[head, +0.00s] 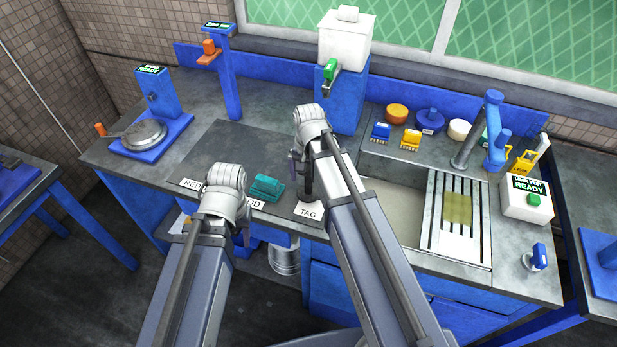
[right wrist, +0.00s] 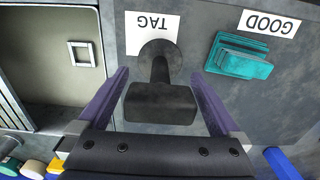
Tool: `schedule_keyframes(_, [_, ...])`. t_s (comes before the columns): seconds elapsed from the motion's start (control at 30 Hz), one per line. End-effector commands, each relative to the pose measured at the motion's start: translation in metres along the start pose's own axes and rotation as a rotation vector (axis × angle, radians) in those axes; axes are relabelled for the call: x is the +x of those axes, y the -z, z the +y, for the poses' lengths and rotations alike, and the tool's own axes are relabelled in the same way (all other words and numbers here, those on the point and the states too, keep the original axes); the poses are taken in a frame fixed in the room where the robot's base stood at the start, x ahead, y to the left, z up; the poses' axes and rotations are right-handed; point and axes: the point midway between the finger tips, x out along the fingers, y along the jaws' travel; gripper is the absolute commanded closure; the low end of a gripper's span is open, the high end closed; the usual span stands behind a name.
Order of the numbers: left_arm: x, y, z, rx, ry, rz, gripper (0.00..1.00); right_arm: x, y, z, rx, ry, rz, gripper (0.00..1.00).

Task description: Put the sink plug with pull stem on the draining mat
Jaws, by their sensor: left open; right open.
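The sink plug with pull stem (right wrist: 160,92) is dark, with a round base, a stem and a wide block-like handle. It stands on the bench at the TAG label, and in the head view (head: 308,186) my right arm partly covers it. My right gripper (right wrist: 160,74) is open, with one purple finger on each side of the plug; contact cannot be told. My left gripper (head: 244,230) is low at the bench's front edge, mostly hidden behind its wrist. The draining mat, seemingly the olive-yellow patch (head: 458,208), lies on a white slatted board right of the sink basin.
A teal block (head: 266,187) sits by the GOOD label, left of the plug. The sink basin (head: 395,209) lies between plug and mat. A blue tap (head: 494,130) stands behind the board, and a white LEAK TEST box (head: 527,200) is right of it.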

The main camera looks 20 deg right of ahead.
Motion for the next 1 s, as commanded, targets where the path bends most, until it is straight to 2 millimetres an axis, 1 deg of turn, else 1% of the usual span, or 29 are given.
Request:
schedule_keyframes(0.17, [-0.004,0.0,0.0,0.0,0.0,0.0,0.5,-0.004,0.0,0.0,0.0,0.0,0.0,0.0])
schedule_keyframes(0.37, [-0.019,-0.001,-0.002,0.0,0.0,0.0,0.5,-0.019,0.0,0.0,0.0,0.0,0.0,0.0])
schedule_keyframes(0.57, [-0.046,-0.003,-0.004,0.001,0.0,0.0,0.5,-0.046,0.0,0.0,0.0,0.0,0.0,0.0])
schedule_keyframes(1.0, [-0.111,-0.006,-0.011,-0.002,-0.001,0.0,0.5,-0.112,0.0,0.0,0.0,0.0,0.0,0.0])
